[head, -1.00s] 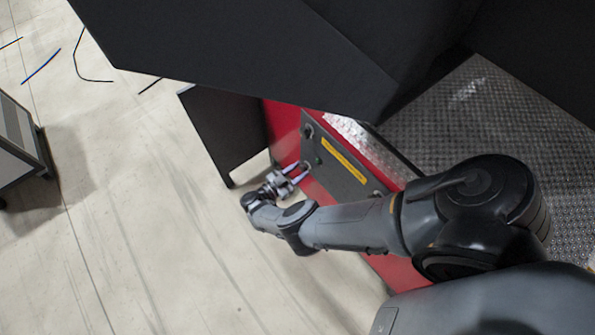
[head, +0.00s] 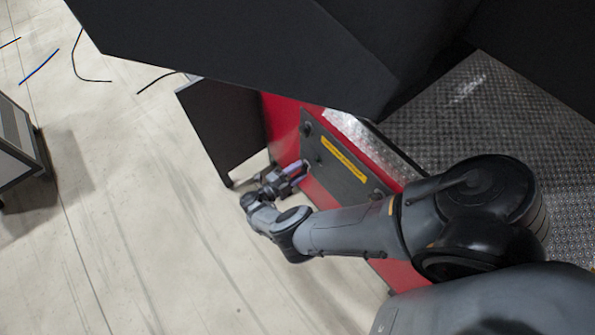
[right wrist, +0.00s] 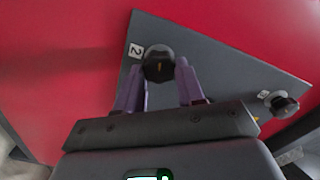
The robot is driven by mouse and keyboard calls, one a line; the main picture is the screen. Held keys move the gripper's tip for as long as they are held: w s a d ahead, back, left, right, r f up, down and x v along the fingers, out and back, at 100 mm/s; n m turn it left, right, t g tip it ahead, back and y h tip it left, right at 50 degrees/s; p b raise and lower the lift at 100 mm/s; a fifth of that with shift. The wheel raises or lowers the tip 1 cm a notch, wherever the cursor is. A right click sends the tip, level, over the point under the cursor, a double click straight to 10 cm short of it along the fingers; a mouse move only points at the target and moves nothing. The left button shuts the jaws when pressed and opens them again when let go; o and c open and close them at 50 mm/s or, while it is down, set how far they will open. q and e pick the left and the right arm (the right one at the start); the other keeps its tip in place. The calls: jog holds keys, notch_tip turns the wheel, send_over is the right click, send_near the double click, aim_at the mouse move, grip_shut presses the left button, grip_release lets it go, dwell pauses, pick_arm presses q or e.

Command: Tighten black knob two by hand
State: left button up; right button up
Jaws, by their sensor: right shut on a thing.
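In the right wrist view, black knob two (right wrist: 158,63) sits beside a white label "2" (right wrist: 136,50) on a dark grey panel (right wrist: 215,75). It has a small yellow mark on its face. My right gripper (right wrist: 160,70) has its purple fingers on either side of the knob and is shut on it. In the head view, my right gripper (head: 303,167) reaches the lower left part of the panel (head: 335,150); it is too small there to show the contact clearly. My left gripper is not in view.
Another black knob (right wrist: 283,104) stands to the right on the panel. The panel is on a red housing (head: 282,118) with a yellow strip (head: 344,159). A dark plate (head: 222,130) stands left of it. A large black cover (head: 250,45) overhangs above.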

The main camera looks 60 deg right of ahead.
jog(key=m, duration=0.3)
jog(key=shift+m, duration=0.3)
jog(key=m, duration=0.3)
jog(key=shift+f+b, duration=0.1)
jog(key=shift+b, duration=0.3)
jog(key=shift+m, duration=0.5)
jog(key=o, duration=1)
jog(key=shift+a, duration=0.1)
jog(key=shift+o, duration=0.2)
